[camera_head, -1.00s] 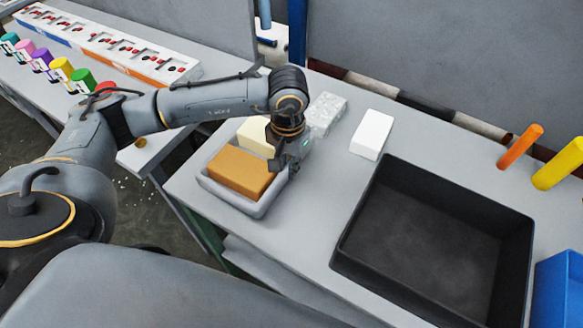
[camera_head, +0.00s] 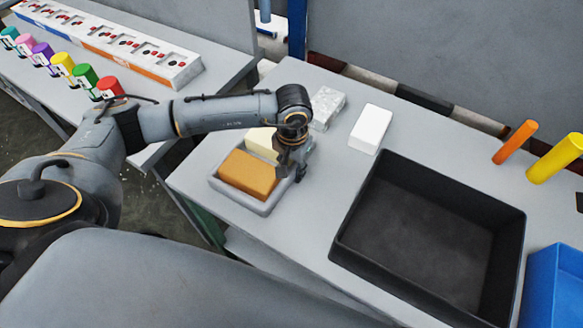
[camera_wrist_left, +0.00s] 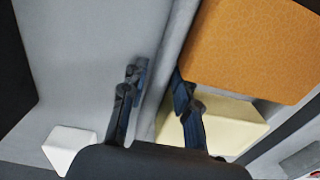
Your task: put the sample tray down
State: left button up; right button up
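The sample tray (camera_head: 236,203) is a light grey, shallow tray at the left end of the grey table. It holds an orange block (camera_head: 247,175) and a cream block (camera_head: 262,143). My left gripper (camera_head: 291,172) is at the tray's right wall, pointing down. My right gripper is not in view.
A speckled block (camera_head: 327,107) and a white block (camera_head: 370,128) lie behind the tray. A large black bin (camera_head: 352,225) stands to its right, with clear tabletop (camera_head: 300,225) between. Orange (camera_head: 514,142) and yellow (camera_head: 555,158) cylinders and a blue bin (camera_head: 556,288) are farther right.

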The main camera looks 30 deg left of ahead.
pick_arm(q)
jog(key=shift+r, duration=0.15)
jog(key=shift+r, duration=0.15)
notch_tip(320, 180, up, 12)
jog(key=b, duration=0.4)
jog(key=shift+d, duration=0.1)
dwell(0.4)
